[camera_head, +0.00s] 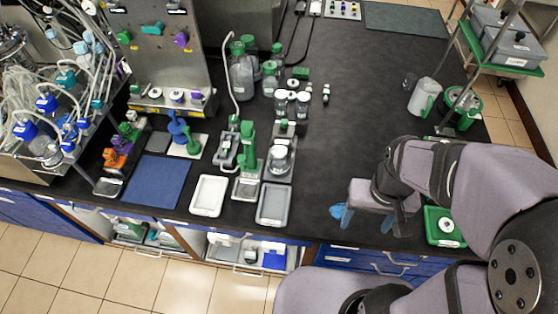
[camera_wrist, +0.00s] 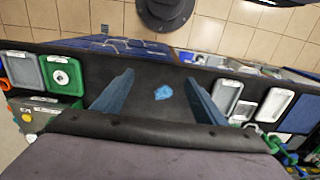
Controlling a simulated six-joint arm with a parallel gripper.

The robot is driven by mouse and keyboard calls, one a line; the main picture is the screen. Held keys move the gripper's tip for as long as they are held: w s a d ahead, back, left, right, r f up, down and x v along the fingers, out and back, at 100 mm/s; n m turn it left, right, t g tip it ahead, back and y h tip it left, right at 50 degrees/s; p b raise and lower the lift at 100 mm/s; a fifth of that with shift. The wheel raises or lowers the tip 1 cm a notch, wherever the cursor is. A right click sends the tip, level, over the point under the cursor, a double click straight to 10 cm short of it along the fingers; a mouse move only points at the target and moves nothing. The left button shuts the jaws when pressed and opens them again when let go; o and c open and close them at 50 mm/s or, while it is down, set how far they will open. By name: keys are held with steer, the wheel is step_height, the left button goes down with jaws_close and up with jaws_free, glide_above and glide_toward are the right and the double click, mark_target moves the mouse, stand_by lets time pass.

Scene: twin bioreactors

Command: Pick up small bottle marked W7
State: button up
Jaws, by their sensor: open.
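Small clear bottles stand on the black bench in the head view. Two with white lids, a left one (camera_head: 281,104) and a right one (camera_head: 302,105), are near the middle, with green-capped bottles (camera_head: 270,76) behind them. No label is legible, so I cannot tell which is W7. My gripper (camera_head: 366,228) is near the bench's front edge, right of and nearer than these bottles. In the wrist view, my gripper (camera_wrist: 157,80) has its blue fingers wide apart, with nothing held. No small bottle is clearly visible between them.
A small light-blue item (camera_wrist: 163,92) lies on the bench beneath the fingers. A green tray (camera_head: 432,232) is right of my gripper. A grey tray (camera_head: 262,211) and white tray (camera_head: 196,205) lie left. A white jug (camera_head: 422,98) stands far right. The central bench (camera_head: 340,140) is clear.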

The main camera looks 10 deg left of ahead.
steer(key=w+a+f+n+t+y+b, duration=0.25)
steer(key=w+a+f+t+b, duration=0.35)
steer(key=w+a+b, duration=0.6)
steer(key=m+t+b, duration=0.1)
steer(key=t+b, duration=0.4)
steer(key=b, duration=0.2)
glide_toward(278, 167)
steer(key=shift+y, duration=0.25)
steer(key=w, duration=0.1)
steer(key=w+a+f, duration=0.1)
steer(key=w, duration=0.2)
steer(key=shift+a+f, duration=0.2)
steer(key=shift+a, duration=0.1)
steer(key=shift+a+f+m+t+b, duration=0.3)
steer(key=shift+m+t+b, duration=0.1)
steer(key=shift+b, duration=0.3)
steer(key=shift+s+f+t+h+b, duration=0.25)
steer(key=shift+t+h+b, duration=0.15)
steer(key=shift+h+b, duration=0.35)
steer(key=shift+s+d+f+m+t+h+b, duration=0.2)
steer(key=shift+s+d+m+t+h+b, duration=0.15)
steer(key=shift+s+h+b, duration=0.4)
steer(key=shift+w, duration=0.2)
